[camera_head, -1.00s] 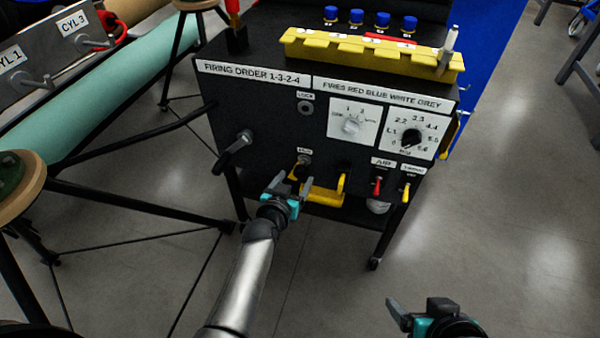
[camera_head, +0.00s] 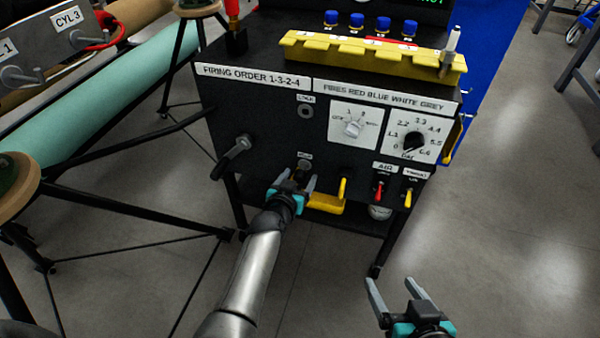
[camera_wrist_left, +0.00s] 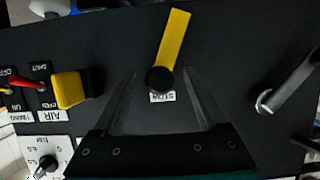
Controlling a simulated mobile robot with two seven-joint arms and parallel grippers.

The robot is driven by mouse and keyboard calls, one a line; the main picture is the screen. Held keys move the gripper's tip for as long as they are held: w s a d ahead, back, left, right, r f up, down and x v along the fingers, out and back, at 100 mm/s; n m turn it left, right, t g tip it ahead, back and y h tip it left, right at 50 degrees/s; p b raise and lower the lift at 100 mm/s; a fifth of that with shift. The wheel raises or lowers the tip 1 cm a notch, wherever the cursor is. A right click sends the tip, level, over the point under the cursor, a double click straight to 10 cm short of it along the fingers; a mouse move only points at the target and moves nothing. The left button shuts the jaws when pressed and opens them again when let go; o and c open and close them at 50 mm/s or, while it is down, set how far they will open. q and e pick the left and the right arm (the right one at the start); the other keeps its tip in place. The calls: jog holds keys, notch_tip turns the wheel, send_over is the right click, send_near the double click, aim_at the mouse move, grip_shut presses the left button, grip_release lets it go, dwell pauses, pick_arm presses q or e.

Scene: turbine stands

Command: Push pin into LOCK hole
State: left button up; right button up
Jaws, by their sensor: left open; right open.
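The pin with a dark round head (camera_wrist_left: 160,79) and a yellow tag (camera_wrist_left: 173,38) sits in the panel by a small label that seems to read STOW. In the head view it is mostly hidden behind my left gripper (camera_head: 297,180). My left gripper is open and faces the panel. In the left wrist view its two fingers lie on either side of the pin head, with gaps on both sides; I cannot tell the depth. The LOCK hole (camera_head: 306,111) is a grey ring above, under its label. My right gripper (camera_head: 394,292) is open and empty at the bottom right, away from the panel.
A dark crank handle (camera_head: 233,154) sticks out left of the pin. A yellow handle (camera_head: 342,188) is close on the right, then the red AIR switch (camera_head: 379,188). Two dials (camera_head: 353,128) are right of the LOCK hole.

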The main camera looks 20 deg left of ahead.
pick_arm(q)
jog(key=shift+p, duration=0.35)
dwell(0.4)
jog(key=shift+c, duration=0.2)
grip_shut()
dwell(0.4)
dwell(0.8)
